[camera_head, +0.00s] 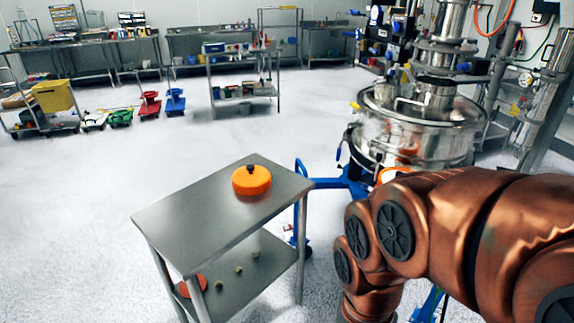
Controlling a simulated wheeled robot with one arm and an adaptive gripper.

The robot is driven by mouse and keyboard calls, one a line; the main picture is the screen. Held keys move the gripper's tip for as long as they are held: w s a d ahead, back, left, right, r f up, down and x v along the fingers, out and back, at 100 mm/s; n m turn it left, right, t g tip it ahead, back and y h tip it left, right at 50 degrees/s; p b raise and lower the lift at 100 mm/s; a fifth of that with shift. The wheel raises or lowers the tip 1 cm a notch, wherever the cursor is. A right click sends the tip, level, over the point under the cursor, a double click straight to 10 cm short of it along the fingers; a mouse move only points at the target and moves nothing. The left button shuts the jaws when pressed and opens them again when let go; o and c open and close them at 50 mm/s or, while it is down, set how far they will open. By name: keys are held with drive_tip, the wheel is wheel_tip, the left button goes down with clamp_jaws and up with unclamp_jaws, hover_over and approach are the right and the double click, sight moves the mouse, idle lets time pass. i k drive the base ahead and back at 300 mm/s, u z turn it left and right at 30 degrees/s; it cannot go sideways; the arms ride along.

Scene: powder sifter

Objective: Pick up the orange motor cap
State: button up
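The orange motor cap (252,182) is a round, flat orange disc with a small dark knob on top. It sits on the upper shelf of a grey metal table, near its back right part. Nothing touches it from above. My copper-coloured arm fills the lower right of the view, to the right of the table and apart from the cap. My gripper is not visible, so I cannot see its fingers or whether it holds anything.
The grey table (195,216) has a bare front top. Its lower shelf holds another orange round thing (193,286) and several small knobs. A blue wheeled frame (340,184) and the steel sifter (420,130) stand to the right. The floor at left is open.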

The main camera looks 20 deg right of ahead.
sight(249, 181)
drive_tip(key=z, duration=0.1)
drive_tip(key=i, duration=0.75)
drive_tip(key=u, duration=0.7)
drive_tip(key=i, duration=0.65)
drive_tip(key=u, duration=0.7)
